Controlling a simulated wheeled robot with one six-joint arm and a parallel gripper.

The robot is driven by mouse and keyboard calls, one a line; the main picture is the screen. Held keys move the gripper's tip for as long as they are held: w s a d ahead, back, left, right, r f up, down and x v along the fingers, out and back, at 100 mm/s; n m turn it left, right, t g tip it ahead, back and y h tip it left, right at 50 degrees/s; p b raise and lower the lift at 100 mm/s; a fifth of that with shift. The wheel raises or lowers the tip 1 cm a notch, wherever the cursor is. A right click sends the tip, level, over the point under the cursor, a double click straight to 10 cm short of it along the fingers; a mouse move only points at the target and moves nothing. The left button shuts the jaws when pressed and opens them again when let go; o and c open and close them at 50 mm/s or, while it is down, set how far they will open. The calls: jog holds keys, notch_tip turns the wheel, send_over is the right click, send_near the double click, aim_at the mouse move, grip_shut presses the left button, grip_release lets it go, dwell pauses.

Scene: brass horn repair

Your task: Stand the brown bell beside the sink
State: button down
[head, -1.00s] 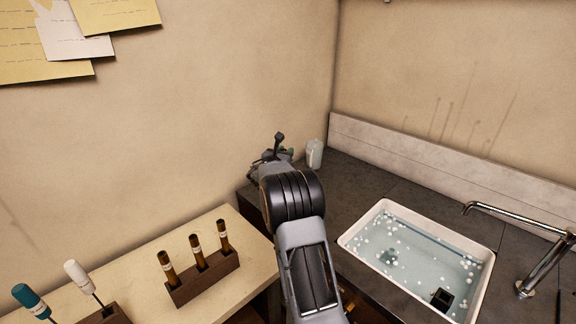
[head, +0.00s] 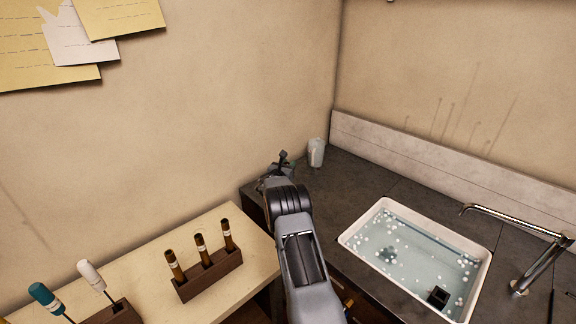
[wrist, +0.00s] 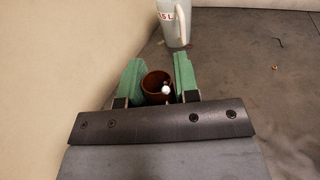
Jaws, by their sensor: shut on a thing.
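In the wrist view, my gripper (wrist: 158,82) has its two green fingers closed on the sides of the brown bell (wrist: 152,80). The bell's round, open rim faces the camera, and a small white spot shows inside it. Its lower part is hidden by my gripper, so I cannot tell whether it touches the counter. In the head view, my gripper (head: 281,165) is over the far left part of the dark counter, and the bell cannot be made out. The white sink (head: 352,240) holds water with white bubbles and lies to the right of my gripper.
A whitish measuring jug (head: 316,152) stands just beyond my gripper; it also shows in the wrist view (wrist: 172,25). A metal tap (head: 520,226) reaches over the sink. A pale bench (head: 140,252) at left holds a rack (head: 208,277) of brown tubes. Dark counter (head: 350,190) is clear between jug and sink.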

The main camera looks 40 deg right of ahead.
jog(key=c, duration=0.8)
grip_release()
jog(key=shift+c, duration=0.2)
jog(key=b+v, duration=0.3)
jog(key=v, duration=0.8)
jog(key=s+a+r+m+g+y, duration=0.2)
jog(key=s+a+r+m+g, duration=0.15)
jog(key=s+m, duration=0.45)
jog(key=s+a+r+m+g+y, duration=0.2)
jog(key=s+a+r+m+g, duration=0.25)
jog(key=s, duration=0.55)
jog(key=s+a+f+m+t+y, duration=0.1)
jog(key=s+a+m+t+y, duration=0.2)
jog(key=s+a+m+y, duration=0.8)
jog(key=s+a, duration=0.4)
jog(key=a, duration=0.3)
jog(key=shift+a+f+m, duration=0.2)
jog(key=shift+f+m, duration=0.15)
jog(key=shift+f, duration=0.05)
